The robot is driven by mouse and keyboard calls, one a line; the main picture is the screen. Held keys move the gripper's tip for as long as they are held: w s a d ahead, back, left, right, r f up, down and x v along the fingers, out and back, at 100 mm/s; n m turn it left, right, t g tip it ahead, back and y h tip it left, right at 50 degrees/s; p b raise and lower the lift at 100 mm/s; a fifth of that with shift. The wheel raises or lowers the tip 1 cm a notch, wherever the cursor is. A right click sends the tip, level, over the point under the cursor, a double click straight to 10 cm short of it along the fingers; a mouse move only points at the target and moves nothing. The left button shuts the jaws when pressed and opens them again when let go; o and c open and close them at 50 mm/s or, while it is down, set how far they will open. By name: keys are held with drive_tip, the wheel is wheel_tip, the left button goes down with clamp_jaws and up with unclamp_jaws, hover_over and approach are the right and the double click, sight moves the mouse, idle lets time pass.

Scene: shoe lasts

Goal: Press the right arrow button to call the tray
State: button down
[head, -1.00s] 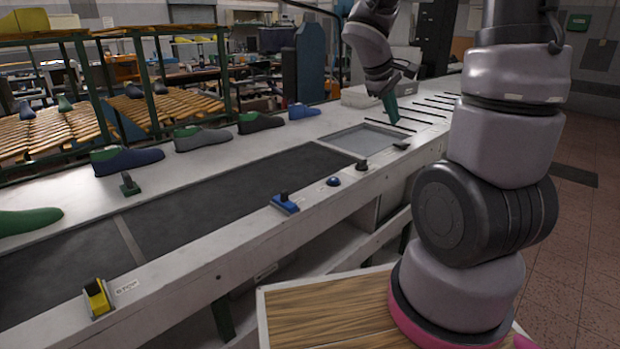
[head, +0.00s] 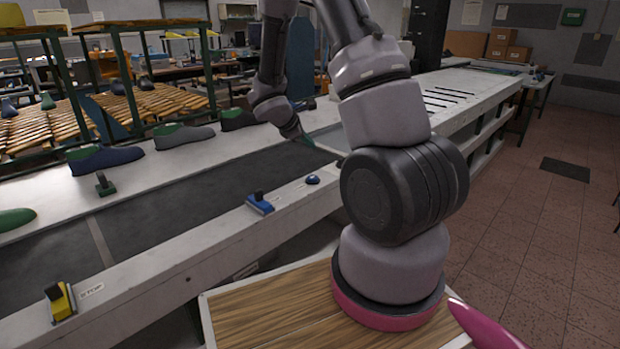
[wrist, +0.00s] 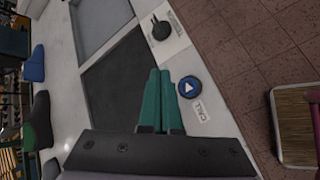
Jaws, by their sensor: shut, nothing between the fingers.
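The round blue button (wrist: 189,89) with a white arrow, beside a CALL label (wrist: 200,110), lies just right of my fingertips in the wrist view. In the head view the blue button (head: 312,180) sits on the pale front rail of the bench. My gripper (wrist: 160,72) has its green fingers shut together with nothing between them. In the head view my gripper (head: 308,141) hangs over the bench, beyond the button, and appears apart from it. Its exact height above the bench cannot be told.
On the rail are a blue switch (head: 260,204) and a yellow switch (head: 60,303). Several shoe lasts (head: 185,136) line the far side. A black knob (wrist: 160,30) is beyond the button.

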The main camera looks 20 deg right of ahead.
sight(310, 178)
drive_tip(key=shift+f, duration=0.15)
drive_tip(key=shift+f, duration=4.25)
drive_tip(key=shift+f, duration=0.1)
drive_tip(key=shift+f, duration=0.3)
